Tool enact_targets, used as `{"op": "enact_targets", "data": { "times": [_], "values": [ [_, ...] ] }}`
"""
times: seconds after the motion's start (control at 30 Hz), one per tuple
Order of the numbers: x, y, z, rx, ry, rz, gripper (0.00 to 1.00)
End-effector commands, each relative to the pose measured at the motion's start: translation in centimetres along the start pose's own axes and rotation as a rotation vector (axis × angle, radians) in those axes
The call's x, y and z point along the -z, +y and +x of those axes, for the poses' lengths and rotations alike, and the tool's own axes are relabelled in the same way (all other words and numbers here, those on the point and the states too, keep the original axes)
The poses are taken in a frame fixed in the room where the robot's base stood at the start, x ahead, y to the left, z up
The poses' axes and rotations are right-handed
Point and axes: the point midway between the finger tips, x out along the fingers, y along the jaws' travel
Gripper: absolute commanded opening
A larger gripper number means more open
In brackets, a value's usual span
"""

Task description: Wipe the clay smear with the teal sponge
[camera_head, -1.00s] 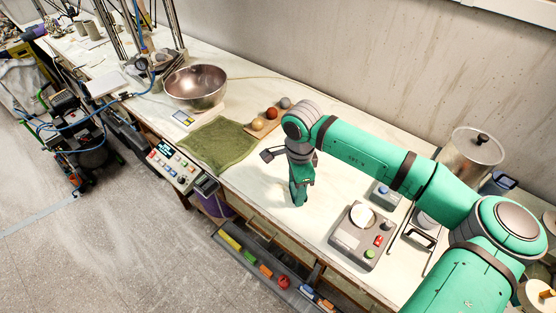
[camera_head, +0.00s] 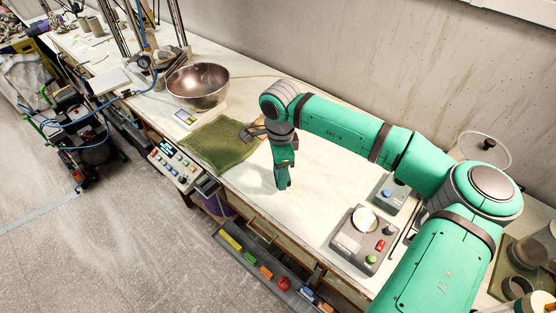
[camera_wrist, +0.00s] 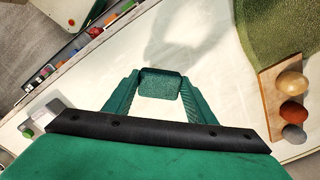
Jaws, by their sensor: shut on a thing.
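My gripper (camera_wrist: 160,96) is shut on the teal sponge (camera_wrist: 160,80), which sits between the two fingertips in the wrist view. In the head view my gripper (camera_head: 283,178) points down close to the pale worktop (camera_head: 310,210), right of the green towel. I cannot tell whether the sponge touches the worktop. A faint greyish patch shows on the worktop ahead of the sponge in the wrist view; I cannot tell whether it is shadow or the clay smear.
The green towel (camera_head: 218,145) and a metal bowl (camera_head: 198,86) lie to the left. A board (camera_wrist: 272,100) with three balls is at the wrist view's right. A grey button box (camera_head: 362,240) stands to the right. A tool tray (camera_head: 258,265) runs along the front edge.

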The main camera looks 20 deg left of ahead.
Motion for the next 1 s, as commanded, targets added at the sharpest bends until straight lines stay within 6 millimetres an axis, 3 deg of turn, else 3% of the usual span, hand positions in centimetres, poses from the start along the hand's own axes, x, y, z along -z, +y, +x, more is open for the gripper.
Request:
{"op": "enact_targets", "data": {
  "times": [0.6,1.0],
  "values": [
    [-0.8,-0.1,-5.2,-0.003,-0.001,-0.013,0.26],
    [-0.8,-0.1,-5.5,-0.003,-0.001,-0.014,0.26]
  ]
}}
